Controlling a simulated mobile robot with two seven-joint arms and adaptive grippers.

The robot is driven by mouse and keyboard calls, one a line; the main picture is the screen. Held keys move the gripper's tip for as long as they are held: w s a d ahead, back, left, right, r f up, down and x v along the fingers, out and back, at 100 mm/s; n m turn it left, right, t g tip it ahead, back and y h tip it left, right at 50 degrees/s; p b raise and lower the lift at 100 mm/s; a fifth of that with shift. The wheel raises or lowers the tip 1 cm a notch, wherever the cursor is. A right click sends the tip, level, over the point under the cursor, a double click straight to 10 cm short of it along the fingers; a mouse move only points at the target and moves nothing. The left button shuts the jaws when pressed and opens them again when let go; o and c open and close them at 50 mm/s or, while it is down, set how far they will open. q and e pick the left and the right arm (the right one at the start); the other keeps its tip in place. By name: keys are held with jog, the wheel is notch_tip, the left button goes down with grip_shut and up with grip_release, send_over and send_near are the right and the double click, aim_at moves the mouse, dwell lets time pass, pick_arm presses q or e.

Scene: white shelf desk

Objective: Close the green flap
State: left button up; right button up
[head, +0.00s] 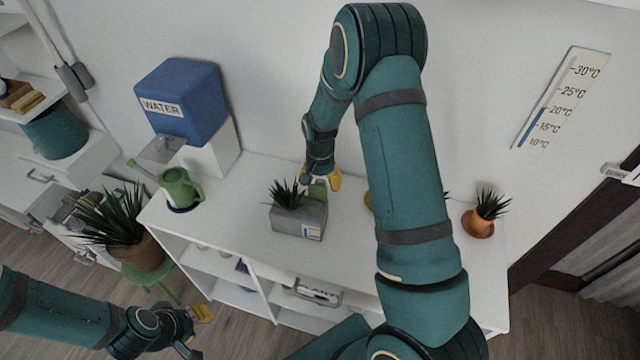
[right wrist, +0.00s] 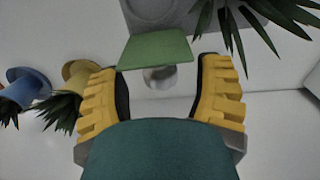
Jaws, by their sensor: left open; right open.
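The green flap (head: 317,192) stands at the back right of a grey block-shaped planter (head: 298,220) on the white shelf desk. In the right wrist view the flap (right wrist: 156,50) is a flat green plate in front of the fingers, beside the grey planter (right wrist: 160,14). My right gripper (head: 323,181) is open, reaching down behind the planter close to the flap. In the right wrist view its yellow fingers (right wrist: 158,78) are spread, with the flap ahead and between them; contact cannot be told. My left gripper (head: 198,330) is open and empty, low at the left, away from the desk.
Spiky leaves (head: 287,193) rise from the planter. A green watering can (head: 182,188) and blue water tank (head: 184,100) stand left on the desk. A small potted plant (head: 479,223) stands right. My right arm hides part of the desktop. A larger potted plant (head: 140,250) stands near my left gripper.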

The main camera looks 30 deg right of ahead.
jog(key=shift+f, duration=0.55)
grip_shut()
